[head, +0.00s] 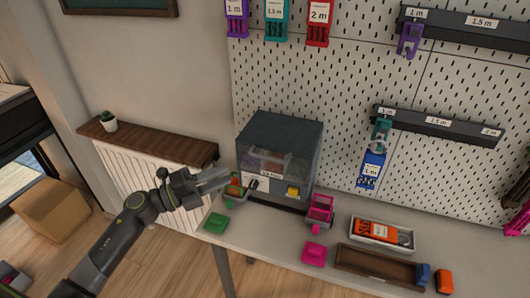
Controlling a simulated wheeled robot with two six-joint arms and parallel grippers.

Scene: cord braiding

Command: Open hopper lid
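The machine (283,133) is a dark grey box with a sloped top and a clear front window (277,163); it stands at the back of the table. Its top looks closed. Coloured contents show dimly behind the window. A label, a dark knob (252,184) and a yellow button (293,191) are on its lower front. My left gripper (222,179) is just left of the machine, its fingers pointing at the machine's left front corner. The fingers look apart, with nothing seen between them. I cannot tell whether they touch the machine. My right gripper is not in view.
A green and orange holder (233,189) sits close to my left fingertips. A pink holder (319,209) stands right of the machine. Green (216,223) and pink (313,253) blocks, a white tray (355,235) and a brown tray (345,262) lie on the table (270,231). A pegboard (340,75) rises behind.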

